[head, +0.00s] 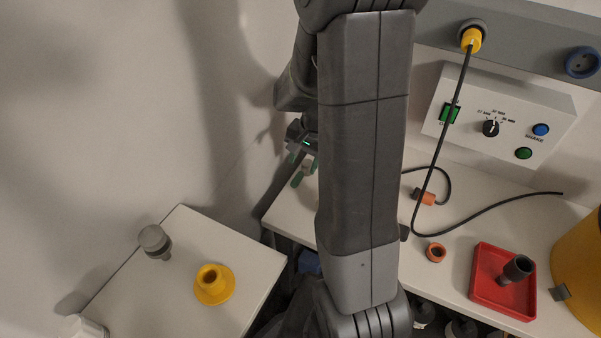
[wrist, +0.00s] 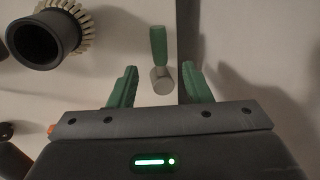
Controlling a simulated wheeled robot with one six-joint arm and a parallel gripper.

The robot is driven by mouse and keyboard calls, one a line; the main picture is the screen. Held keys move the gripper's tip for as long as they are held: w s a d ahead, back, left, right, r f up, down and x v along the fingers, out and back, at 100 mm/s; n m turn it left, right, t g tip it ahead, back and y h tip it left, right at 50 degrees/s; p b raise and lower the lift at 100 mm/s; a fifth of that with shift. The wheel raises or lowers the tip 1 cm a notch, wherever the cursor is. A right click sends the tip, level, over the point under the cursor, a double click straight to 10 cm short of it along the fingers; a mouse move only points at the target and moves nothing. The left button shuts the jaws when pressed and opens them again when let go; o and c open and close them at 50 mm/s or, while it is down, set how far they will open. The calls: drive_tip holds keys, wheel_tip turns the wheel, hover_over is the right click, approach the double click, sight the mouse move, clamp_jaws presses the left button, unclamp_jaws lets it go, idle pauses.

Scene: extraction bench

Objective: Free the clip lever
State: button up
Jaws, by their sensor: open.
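My gripper (wrist: 160,88) is open, with its two green fingers apart. In the wrist view a small green upright piece (wrist: 158,46) and a short light grey cylinder (wrist: 161,80) show in the gap between the fingers. Neither finger appears to touch them. I cannot tell for sure whether the green piece is the clip lever. In the head view my gripper (head: 303,168) is at the left end of the bench, partly hidden behind my arm.
A dark round cup with a bristle ring (wrist: 45,38) is left of the gripper in the wrist view. A side table (head: 180,290) bears a yellow flanged piece (head: 213,286).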

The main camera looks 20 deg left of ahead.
sight(300, 174)
drive_tip(key=shift+w+a+f, duration=0.1)
drive_tip(key=shift+a+f, duration=0.05)
drive_tip(key=shift+f, duration=0.7)
drive_tip(key=shift+s+a+f, duration=0.1)
drive_tip(key=shift+a+f, duration=0.1)
drive_tip(key=shift+f, duration=0.7)
drive_tip(key=shift+w+a+f, duration=0.1)
drive_tip(key=shift+a+f, duration=0.05)
drive_tip(key=shift+f, duration=0.7)
drive_tip(key=shift+c, duration=0.4)
clamp_jaws()
